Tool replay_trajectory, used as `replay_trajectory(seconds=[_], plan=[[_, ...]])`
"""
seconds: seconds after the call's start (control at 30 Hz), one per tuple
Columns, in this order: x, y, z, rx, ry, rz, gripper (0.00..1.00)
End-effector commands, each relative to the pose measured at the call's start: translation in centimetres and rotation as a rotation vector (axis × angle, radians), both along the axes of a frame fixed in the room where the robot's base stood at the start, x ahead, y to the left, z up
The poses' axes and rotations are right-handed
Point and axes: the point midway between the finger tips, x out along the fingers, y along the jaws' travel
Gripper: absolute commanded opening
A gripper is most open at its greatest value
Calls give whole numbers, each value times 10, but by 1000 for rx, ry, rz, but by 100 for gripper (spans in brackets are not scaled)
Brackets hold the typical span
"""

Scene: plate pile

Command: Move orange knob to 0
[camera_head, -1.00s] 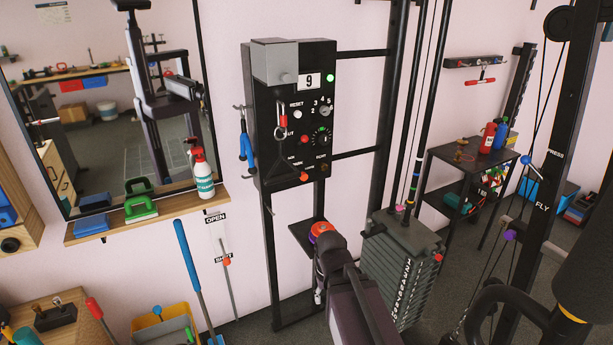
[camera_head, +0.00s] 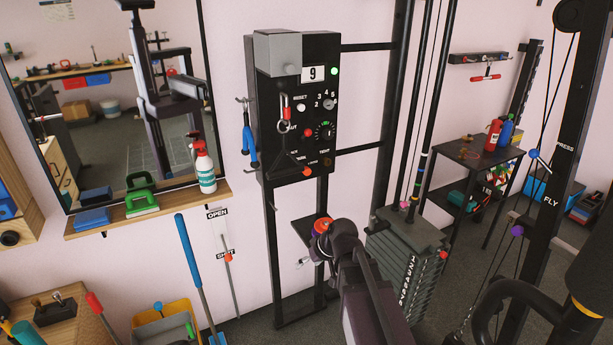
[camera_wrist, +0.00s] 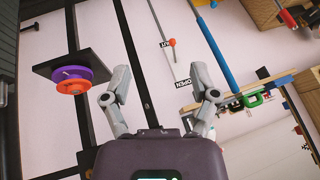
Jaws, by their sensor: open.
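An orange, knob-like round piece (camera_head: 322,225) sits above a purple disc on a small black shelf below the control box. In the wrist view the orange piece (camera_wrist: 73,87) and purple disc (camera_wrist: 82,74) lie left of my fingers, untouched. Another orange-red knob (camera_head: 307,171) is at the control box's lower edge. I cannot tell which knob the task means, and no 0 mark is legible. My gripper (camera_wrist: 159,97) is open and empty, its fingers apart with wall between them. In the head view my wrist partly covers the shelf.
The black control box (camera_head: 290,110) shows 9 and carries several knobs and a hanging clip. A weight stack (camera_head: 405,265) stands right of my arm. A lever with a red knob (camera_head: 228,258), marked OPEN and SHUT, is on the wall at left. Black frame posts stand near the shelf.

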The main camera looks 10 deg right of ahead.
Motion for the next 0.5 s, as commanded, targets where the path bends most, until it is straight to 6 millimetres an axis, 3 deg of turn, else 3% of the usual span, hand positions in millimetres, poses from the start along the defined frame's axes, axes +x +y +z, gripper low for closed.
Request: replay_trajectory(seconds=[0.03, 0.27, 0.5], plan=[[19, 3, 0, 41, -65, 17, 77], [88, 8, 28, 196, -401, 52, 77], [153, -18, 64, 271, -735, -28, 77]])
